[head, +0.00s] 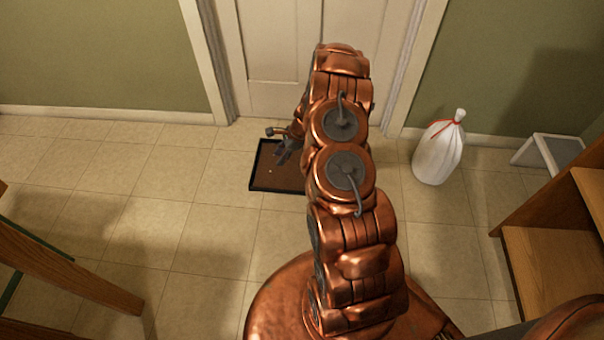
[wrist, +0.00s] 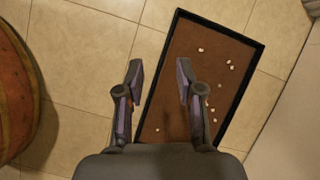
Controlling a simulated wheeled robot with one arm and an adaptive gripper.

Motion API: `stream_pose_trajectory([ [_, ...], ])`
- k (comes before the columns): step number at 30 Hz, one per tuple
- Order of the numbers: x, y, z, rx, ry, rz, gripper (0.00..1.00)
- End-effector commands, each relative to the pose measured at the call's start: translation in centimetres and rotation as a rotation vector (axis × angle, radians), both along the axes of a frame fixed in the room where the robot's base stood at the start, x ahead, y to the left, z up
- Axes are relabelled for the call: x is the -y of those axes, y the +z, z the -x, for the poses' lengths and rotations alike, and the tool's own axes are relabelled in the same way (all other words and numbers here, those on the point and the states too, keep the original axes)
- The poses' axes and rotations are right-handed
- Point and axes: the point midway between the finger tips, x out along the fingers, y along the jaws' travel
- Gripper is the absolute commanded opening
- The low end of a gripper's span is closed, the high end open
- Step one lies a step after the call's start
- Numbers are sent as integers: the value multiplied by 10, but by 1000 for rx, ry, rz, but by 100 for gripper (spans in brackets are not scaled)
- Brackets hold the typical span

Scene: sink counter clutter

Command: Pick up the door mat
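The door mat (head: 264,176) is a brown rectangle with a raised black border, lying flat on the tiled floor in front of the door. It also fills the middle right of the wrist view (wrist: 222,50), with several small pale bits scattered on it. My gripper (head: 279,145) is over the mat in the head view. In the wrist view my gripper (wrist: 159,72) is open and empty, its fingers on either side of the mat's left long edge in the picture. I cannot tell how high it is above the mat. My arm hides the mat's right part in the head view.
A closed door (head: 275,45) stands behind the mat. A white bag with a red tie (head: 438,150) and a grey-white step-like object (head: 550,150) are to the right. Wooden furniture stands at the right (head: 550,265) and left (head: 65,265). Floor left of the mat is clear.

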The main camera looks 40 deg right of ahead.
Motion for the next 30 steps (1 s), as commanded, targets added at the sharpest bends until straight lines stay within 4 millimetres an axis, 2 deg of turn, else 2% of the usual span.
stream_pose_trajectory([
  [1,13,-37,6,-22,-52,0,36],
  [3,30,-71,13,-45,-121,5,36],
  [6,53,-113,24,-73,-209,16,36],
  [10,75,-152,38,-102,-297,26,36],
  [12,82,-166,44,-114,-328,31,36],
  [17,90,-182,48,-123,-360,36,36],
  [30,76,-213,40,-124,-362,36,36],
])
